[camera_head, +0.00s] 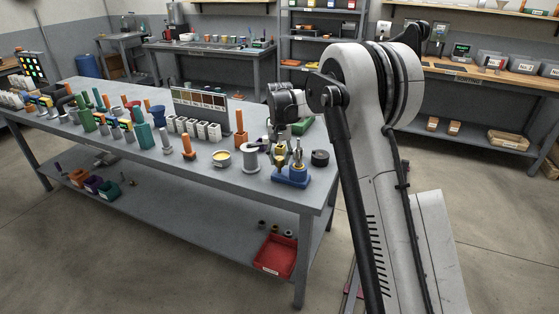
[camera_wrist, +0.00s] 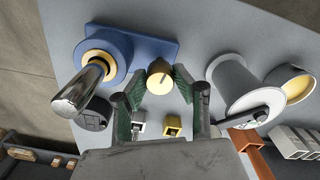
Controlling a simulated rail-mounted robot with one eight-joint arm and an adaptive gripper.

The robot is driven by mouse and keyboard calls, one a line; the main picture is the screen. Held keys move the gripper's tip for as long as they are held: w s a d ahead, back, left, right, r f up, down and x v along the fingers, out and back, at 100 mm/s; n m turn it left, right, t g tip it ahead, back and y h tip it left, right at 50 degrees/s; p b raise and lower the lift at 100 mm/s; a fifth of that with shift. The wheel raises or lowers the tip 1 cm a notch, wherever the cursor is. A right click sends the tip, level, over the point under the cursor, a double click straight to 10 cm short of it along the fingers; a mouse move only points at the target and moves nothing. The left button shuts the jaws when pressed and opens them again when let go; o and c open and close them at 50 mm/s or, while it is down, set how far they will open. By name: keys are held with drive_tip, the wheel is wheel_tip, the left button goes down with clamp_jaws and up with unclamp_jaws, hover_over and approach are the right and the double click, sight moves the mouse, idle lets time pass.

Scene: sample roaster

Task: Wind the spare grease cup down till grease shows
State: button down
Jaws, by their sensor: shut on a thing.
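The spare grease cup (camera_wrist: 159,78), a small brass-coloured round cap, stands on a blue base (camera_wrist: 150,45) at the right end of the bench. The base also shows in the head view (camera_head: 292,181). My gripper (camera_wrist: 158,90) is over the cup, its green-padded fingers shut on the cup's sides. In the head view my gripper (camera_head: 281,160) points down at the base, and the cup is mostly hidden. A polished steel handle (camera_wrist: 85,88) stands in a brass ring on the same base. I cannot tell whether any grease shows.
A grey spool (camera_head: 250,157) and a dish of yellow stuff (camera_head: 221,160) stand left of the base. A black round piece (camera_head: 320,158) stands to its right. An orange post (camera_head: 240,130) is behind the spool. The bench front (camera_head: 245,186) is clear.

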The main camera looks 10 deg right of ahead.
drive_tip(key=shift+m, duration=0.7)
drive_tip(key=c, duration=1.4)
unclamp_jaws()
drive_tip(key=shift+o, duration=0.2)
